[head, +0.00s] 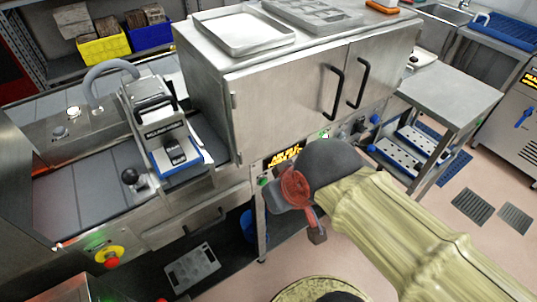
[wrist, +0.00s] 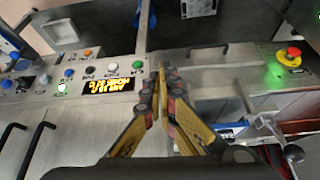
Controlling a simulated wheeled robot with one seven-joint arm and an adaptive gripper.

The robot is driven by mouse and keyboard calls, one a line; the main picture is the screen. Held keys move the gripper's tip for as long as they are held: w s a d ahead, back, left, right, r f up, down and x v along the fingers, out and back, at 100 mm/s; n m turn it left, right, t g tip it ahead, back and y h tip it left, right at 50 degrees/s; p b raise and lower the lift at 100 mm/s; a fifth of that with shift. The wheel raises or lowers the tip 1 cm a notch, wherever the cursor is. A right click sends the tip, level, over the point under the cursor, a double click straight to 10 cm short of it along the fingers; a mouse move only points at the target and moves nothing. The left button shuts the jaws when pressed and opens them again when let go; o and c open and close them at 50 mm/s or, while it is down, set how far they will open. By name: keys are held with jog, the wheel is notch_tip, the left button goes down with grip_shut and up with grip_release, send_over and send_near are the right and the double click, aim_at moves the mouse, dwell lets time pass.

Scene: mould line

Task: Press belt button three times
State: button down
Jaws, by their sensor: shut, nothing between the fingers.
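In the wrist view, a control panel (wrist: 30,105) carries several buttons near an amber-lit display (wrist: 106,86) whose text is upside down. A green button (wrist: 137,65), a white button (wrist: 113,67), a black button (wrist: 90,70) and a blue button (wrist: 69,73) stand in a row. The labels are too small to read, so I cannot tell which is the belt button. My gripper (wrist: 166,76) is shut and empty, its tips just right of the green button. I cannot tell whether they touch the panel. In the head view, my arm hides the fingers and part of the panel.
A steel oven-like cabinet (head: 285,95) with two black handles stands above the panel. A conveyor with a press-like machine (head: 158,115) lies at left. A red emergency stop (wrist: 290,55) is right of my gripper. A steel table (head: 455,92) stands at right, with open floor before it.

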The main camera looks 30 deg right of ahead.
jog(key=d+f+m+g+y+b, duration=0.15)
jog(key=d+f+m+y, duration=0.25)
jog(key=d+f+m, duration=1.45)
jog(key=w+d+f+m+t, duration=0.4)
jog(key=w+d+f+m, duration=0.1)
jog(key=w+d+m, duration=0.3)
jog(key=shift+w+d+f+m+t, duration=0.2)
jog(key=shift+d+f+m+t, duration=0.3)
jog(key=shift+d, duration=0.3)
jog(key=shift+r+g, duration=0.1)
jog(key=shift+g, duration=0.15)
jog(key=w, duration=0.8)
jog(key=shift+w+a+b, duration=0.35)
jog(key=shift+w, duration=0.15)
